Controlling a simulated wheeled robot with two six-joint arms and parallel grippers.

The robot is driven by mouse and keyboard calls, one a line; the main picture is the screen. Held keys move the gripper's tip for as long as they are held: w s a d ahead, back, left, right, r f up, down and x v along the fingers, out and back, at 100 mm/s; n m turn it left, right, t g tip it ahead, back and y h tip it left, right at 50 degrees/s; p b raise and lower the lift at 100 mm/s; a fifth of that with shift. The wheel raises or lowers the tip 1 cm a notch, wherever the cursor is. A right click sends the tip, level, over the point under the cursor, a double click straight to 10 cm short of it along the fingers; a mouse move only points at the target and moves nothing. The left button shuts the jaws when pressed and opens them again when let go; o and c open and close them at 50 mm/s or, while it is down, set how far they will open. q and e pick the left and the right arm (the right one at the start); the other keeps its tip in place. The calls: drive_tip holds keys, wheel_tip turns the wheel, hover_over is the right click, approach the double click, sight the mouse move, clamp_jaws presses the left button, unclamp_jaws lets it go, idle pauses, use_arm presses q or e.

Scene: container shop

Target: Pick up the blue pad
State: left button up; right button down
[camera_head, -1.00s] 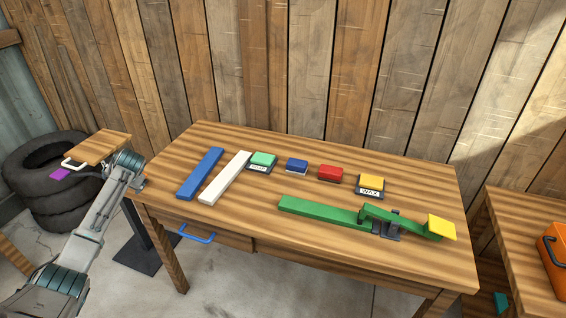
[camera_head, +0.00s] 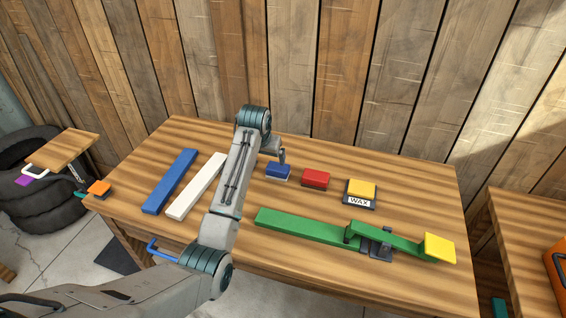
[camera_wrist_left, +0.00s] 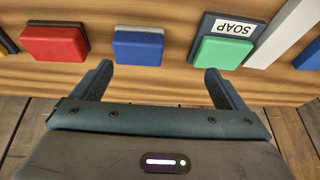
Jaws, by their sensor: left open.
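The blue pad (camera_head: 278,170) is a small block with a pale underside on the wooden table (camera_head: 330,270), left of the red pad (camera_head: 316,178). My left gripper (camera_head: 281,156) is just behind it in the head view, mostly hidden by its own wrist. In the left wrist view my left gripper (camera_wrist_left: 158,70) is open and empty. The blue pad (camera_wrist_left: 138,46) lies ahead, across the gap between the fingers and a little nearer the left one. I see no contact. My right gripper is not in view.
A yellow pad on a WAX plate (camera_head: 360,202), blue bar (camera_head: 170,180), white bar (camera_head: 197,185) and green bar (camera_head: 300,228) are on the table. A plank wall stands behind.

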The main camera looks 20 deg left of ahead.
use_arm(q)
drive_tip(key=d+r, duration=0.1)
drive_tip(key=d, duration=0.3)
hover_over(278, 167)
drive_tip(key=s, duration=0.2)
drive_tip(key=f, duration=0.4)
drive_tip(key=shift+s+d+h+p, duration=0.1)
drive_tip(key=shift+d+h+p, duration=0.2)
drive_tip(key=shift+p, duration=0.1)
drive_tip(key=shift+f, duration=0.2)
drive_tip(key=shift+w+a+f, duration=0.1)
drive_tip(key=shift+w+f, duration=0.1)
drive_tip(key=x, duration=0.1)
drive_tip(key=p+x, duration=0.1)
drive_tip(key=x, duration=0.2)
drive_tip(key=shift+w+a, duration=0.1)
drive_tip(key=shift+a, duration=0.2)
drive_tip(key=shift+w+f, duration=0.1)
drive_tip(key=shift+f, duration=0.15)
drive_tip(key=c, duration=1.1)
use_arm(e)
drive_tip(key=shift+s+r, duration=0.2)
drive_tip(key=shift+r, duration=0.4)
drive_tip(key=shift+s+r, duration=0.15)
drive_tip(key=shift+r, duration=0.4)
